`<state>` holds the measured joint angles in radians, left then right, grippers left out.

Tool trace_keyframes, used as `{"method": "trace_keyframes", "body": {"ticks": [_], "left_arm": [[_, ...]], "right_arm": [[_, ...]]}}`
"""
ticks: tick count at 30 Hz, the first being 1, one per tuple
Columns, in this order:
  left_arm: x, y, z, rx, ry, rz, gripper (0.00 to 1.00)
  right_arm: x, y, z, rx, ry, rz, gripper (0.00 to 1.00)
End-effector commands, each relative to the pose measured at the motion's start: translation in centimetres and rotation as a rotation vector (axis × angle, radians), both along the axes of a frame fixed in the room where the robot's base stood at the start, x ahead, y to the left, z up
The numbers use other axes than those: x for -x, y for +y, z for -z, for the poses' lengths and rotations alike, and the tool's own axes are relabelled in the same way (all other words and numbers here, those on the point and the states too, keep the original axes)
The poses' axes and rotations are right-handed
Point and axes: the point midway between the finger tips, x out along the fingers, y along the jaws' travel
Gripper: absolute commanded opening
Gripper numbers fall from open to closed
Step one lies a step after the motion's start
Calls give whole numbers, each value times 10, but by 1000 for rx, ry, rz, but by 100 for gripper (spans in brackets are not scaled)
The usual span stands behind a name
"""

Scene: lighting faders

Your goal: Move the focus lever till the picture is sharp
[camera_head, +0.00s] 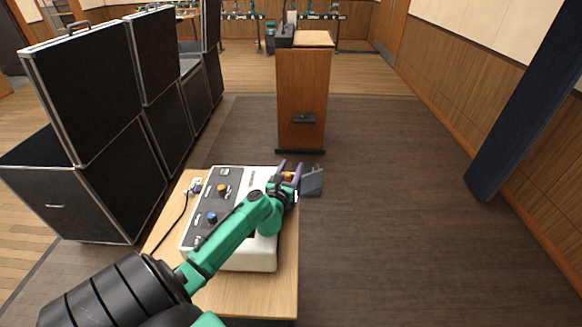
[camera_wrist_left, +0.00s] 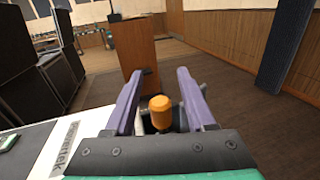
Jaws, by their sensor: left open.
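A white console (camera_head: 262,262) stands on a small wooden table; its edge, with partly hidden lettering, shows in the left wrist view (camera_wrist_left: 45,150). An orange-tipped lever (camera_wrist_left: 160,112) stands at its far right end and shows as a small orange spot in the head view (camera_head: 288,176). My left gripper (camera_head: 290,167) is open, its purple fingers on either side of the orange tip; in the left wrist view (camera_wrist_left: 160,90) gaps show at both sides. I cannot tell whether either finger touches it. The picture to be focused is not recognisable. My right gripper is not in view.
A dark grey panel (camera_head: 313,183) sits just right of the gripper. The wooden table (camera_head: 240,300) has a free front edge. Black cases (camera_head: 90,100) stand left; a wooden lectern (camera_head: 303,90) stands ahead.

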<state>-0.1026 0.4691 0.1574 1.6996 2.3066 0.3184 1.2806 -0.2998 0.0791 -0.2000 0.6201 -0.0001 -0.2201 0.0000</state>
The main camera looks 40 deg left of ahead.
Motion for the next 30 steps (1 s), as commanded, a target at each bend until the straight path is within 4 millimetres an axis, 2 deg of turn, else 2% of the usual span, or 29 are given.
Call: {"method": "trace_keyframes", "body": {"ticks": [8,12,30], "left_arm": [[-3,1,0,-1,0,1,55],[-3,1,0,-1,0,0,2],[-3,1,1,-1,1,0,0]], "right_arm": [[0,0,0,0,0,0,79],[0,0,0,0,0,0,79],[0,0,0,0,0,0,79]]}}
